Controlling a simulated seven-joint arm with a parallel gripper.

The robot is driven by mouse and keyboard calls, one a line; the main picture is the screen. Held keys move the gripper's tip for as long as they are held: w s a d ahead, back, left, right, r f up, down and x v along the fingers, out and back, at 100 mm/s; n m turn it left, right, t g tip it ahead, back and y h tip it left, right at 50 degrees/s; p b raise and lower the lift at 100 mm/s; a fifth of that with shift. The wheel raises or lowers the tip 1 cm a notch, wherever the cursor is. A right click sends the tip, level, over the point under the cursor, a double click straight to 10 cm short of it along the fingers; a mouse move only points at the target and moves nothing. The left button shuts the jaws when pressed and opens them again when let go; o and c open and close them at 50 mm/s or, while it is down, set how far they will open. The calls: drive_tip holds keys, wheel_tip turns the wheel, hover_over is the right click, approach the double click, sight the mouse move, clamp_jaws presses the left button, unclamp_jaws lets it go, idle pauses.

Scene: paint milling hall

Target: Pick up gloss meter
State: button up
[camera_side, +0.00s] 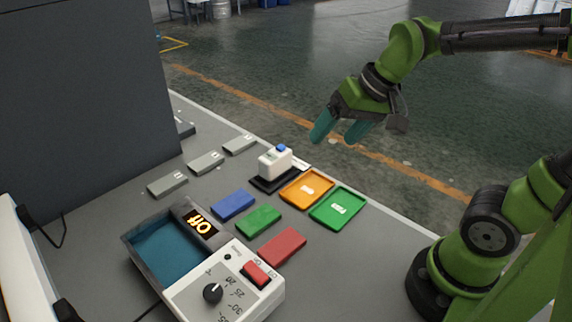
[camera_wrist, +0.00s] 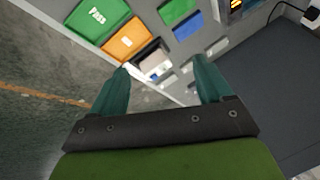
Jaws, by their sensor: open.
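The gloss meter appears to be the small white block with a blue button (camera_side: 275,161). It stands upright on a black base (camera_side: 266,184) near the table's far edge. In the wrist view, the gloss meter (camera_wrist: 155,62) shows beyond and between the fingers. My gripper (camera_side: 338,131) has teal fingers, which are apart and empty. In the side view it hangs in the air above and to the right of the gloss meter, not touching it. In the wrist view, my gripper (camera_wrist: 163,72) is also open.
An orange tray (camera_side: 288,200) and a green tray (camera_side: 356,219) lie right of the gloss meter. Blue (camera_side: 232,204), green (camera_side: 258,221) and red (camera_side: 282,247) plates lie in front. Grey blocks (camera_side: 206,162) lie to the left. A control box (camera_side: 226,296) with an "Off" display stands at the front.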

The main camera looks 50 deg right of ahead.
drive_tip(key=w+d+f+m+g, duration=0.1)
drive_tip(key=w+d+m+g, duration=0.15)
drive_tip(key=w, duration=0.75)
drive_tip(key=m+g+h, duration=0.2)
drive_tip(key=m+g, duration=0.1)
drive_tip(key=m, duration=0.8)
hover_over(275, 153)
drive_tip(key=f, duration=1.2)
drive_tip(key=shift+s+d+f, duration=0.2)
drive_tip(key=shift+s+d, duration=0.05)
drive_tip(key=shift+d, duration=0.1)
drive_tip(key=shift+w+a+f, duration=0.1)
drive_tip(key=shift+a+f, duration=0.1)
drive_tip(key=shift+f, duration=1.2)
drive_tip(key=shift+w+a+f, duration=0.1)
drive_tip(key=shift+a+f, duration=0.1)
drive_tip(key=shift+f, duration=1.15)
drive_tip(key=shift+r, duration=0.1)
drive_tip(key=c, duration=1.4)
drive_tip(key=shift+o, duration=0.2)
